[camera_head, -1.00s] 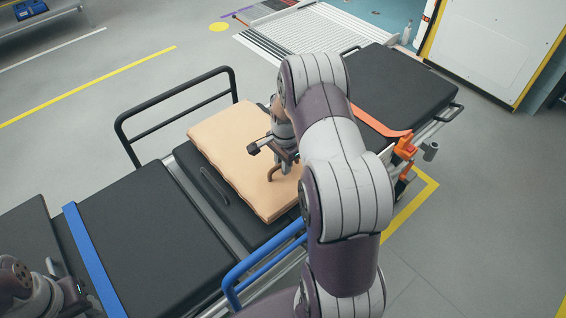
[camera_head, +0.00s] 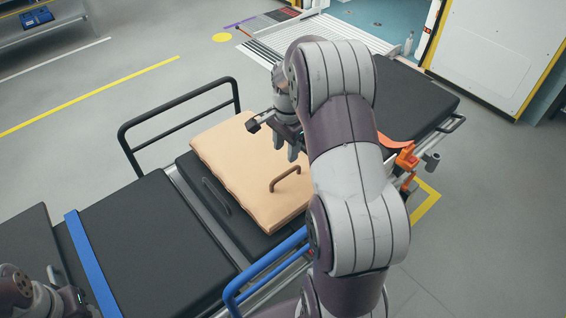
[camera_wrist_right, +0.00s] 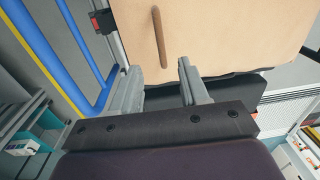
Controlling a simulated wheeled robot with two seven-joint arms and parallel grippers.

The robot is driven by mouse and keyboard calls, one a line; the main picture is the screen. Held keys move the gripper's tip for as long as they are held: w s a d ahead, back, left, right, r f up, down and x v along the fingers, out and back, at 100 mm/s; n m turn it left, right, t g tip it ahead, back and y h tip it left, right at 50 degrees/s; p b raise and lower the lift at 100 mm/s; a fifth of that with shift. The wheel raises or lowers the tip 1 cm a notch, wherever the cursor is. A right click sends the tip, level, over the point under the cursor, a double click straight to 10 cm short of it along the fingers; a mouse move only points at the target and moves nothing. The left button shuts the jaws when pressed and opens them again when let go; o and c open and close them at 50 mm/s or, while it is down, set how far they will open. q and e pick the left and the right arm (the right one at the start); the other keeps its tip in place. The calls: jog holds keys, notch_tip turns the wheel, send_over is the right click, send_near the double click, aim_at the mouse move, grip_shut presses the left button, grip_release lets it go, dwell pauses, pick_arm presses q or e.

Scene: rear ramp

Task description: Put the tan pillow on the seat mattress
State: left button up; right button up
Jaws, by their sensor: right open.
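The tan pillow (camera_head: 245,165) lies flat on the black seat mattress (camera_head: 262,240), the middle section of the stretcher. A brown handle (camera_head: 285,178) stands up from the pillow's top. My right gripper (camera_head: 287,150) is open and empty, above the pillow's right part and apart from the handle. In the right wrist view the two fingers (camera_wrist_right: 160,85) are spread, with the handle (camera_wrist_right: 160,38) beyond them on the pillow (camera_wrist_right: 210,35). My left arm shows at the lower left edge; its fingers are not in view.
A black rail (camera_head: 180,115) stands behind the pillow and a blue rail (camera_head: 265,265) in front. A blue strap (camera_head: 92,262) crosses the left mattress section (camera_head: 145,240). An orange strap (camera_head: 397,142) lies at the right. A ramp (camera_head: 345,30) is at the back.

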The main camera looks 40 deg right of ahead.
jog(key=s+a+n, duration=1.3)
jog(key=a+n, duration=0.4)
jog(key=shift+s+a+r+t, duration=0.3)
jog(key=shift+t, duration=0.1)
jog(key=shift+s, duration=0.1)
